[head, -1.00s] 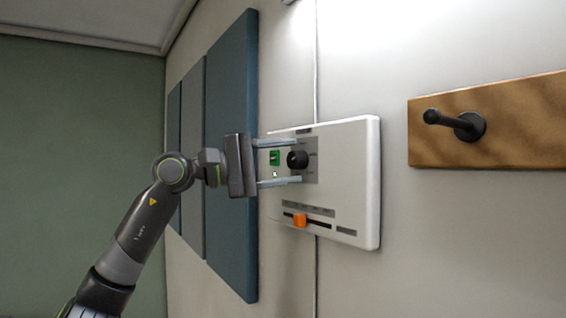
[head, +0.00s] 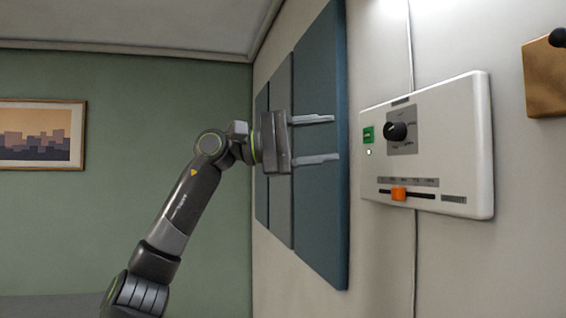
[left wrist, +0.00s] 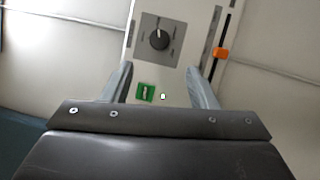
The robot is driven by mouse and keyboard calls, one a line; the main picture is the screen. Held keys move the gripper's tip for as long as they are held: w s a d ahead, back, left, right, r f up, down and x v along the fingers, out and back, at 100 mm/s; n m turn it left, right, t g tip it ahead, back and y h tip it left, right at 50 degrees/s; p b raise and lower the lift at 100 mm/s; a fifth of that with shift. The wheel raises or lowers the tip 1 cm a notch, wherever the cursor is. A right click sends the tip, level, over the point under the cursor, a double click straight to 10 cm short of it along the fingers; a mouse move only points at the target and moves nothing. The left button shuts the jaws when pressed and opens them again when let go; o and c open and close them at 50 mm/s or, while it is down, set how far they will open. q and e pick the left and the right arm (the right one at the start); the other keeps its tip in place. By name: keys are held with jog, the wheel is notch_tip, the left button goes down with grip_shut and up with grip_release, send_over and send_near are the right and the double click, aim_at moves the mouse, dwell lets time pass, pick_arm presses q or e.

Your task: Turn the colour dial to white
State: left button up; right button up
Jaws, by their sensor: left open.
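The colour dial is a round black knob (head: 396,131) on a grey square plate, on a white wall panel (head: 470,150). It also shows in the left wrist view (left wrist: 159,40), ahead of the fingers, with a light pointer mark toward the picture's top. The labels around it are too small to read. My left gripper (head: 325,138) is open and empty, to the left of the panel and apart from the dial. In the left wrist view its two fingers (left wrist: 165,80) stand apart with nothing between them touching. My right gripper is not in view.
The panel also has a green switch (head: 368,134) left of the dial and an orange slider (head: 398,193) below. Blue wall boards (head: 318,150) lie behind my left gripper. A wooden board (head: 545,80) with a black peg is at the right.

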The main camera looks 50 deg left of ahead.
pick_arm(q)
jog(key=b+v, duration=0.2)
jog(key=v, duration=0.4)
jog(key=shift+s+a+b, duration=0.25)
jog(key=shift+s+b, duration=0.05)
dwell(0.3)
